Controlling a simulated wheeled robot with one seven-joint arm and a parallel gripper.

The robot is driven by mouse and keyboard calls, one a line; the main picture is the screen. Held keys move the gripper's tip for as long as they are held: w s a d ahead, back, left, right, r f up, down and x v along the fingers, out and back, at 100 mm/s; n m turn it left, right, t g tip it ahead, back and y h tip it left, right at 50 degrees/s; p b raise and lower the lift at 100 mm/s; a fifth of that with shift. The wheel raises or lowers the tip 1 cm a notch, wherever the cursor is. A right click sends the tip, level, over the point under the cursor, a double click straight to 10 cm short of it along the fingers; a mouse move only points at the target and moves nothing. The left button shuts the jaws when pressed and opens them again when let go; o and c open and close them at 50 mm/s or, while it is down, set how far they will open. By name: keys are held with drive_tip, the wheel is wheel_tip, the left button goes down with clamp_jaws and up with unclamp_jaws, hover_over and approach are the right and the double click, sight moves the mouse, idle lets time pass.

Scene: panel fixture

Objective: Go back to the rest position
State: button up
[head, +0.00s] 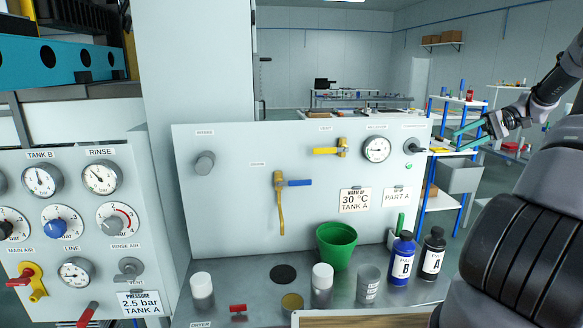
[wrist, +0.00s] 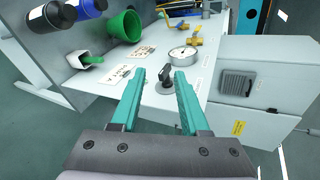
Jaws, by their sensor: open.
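My gripper (head: 454,141) is at the right in the head view, just beyond the right edge of the white panel (head: 230,220). Its two teal fingers point left toward the dark selector knob (head: 412,146) at the panel's right end. In the wrist view my gripper (wrist: 160,74) is open, with clear space between the fingers and nothing held. The same knob (wrist: 165,75) shows between and beyond the fingertips, apart from them as far as I can see.
A round gauge (head: 377,149) and a yellow valve (head: 341,148) are left of the knob. Below stand a green bucket (head: 337,246), a blue bottle (head: 401,260) and a black bottle (head: 432,256). A gauge panel (head: 75,225) fills the left. Shelving (head: 452,197) stands behind my gripper.

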drive_tip(key=s+a+r+h, duration=0.4)
drive_tip(key=a, duration=0.5)
drive_tip(key=s+a+r+h, duration=0.4)
drive_tip(key=a, duration=0.5)
drive_tip(key=s+a+r+m+t+h, duration=0.1)
drive_tip(key=s+a+r+t, duration=0.1)
drive_tip(key=s, duration=0.6)
drive_tip(key=s+a+r+t+h, duration=0.2)
drive_tip(key=s+a+t, duration=0.3)
drive_tip(key=s, duration=0.3)
drive_tip(key=shift+s+a+m, duration=0.15)
drive_tip(key=shift+s+m, duration=0.05)
drive_tip(key=shift+m, duration=0.2)
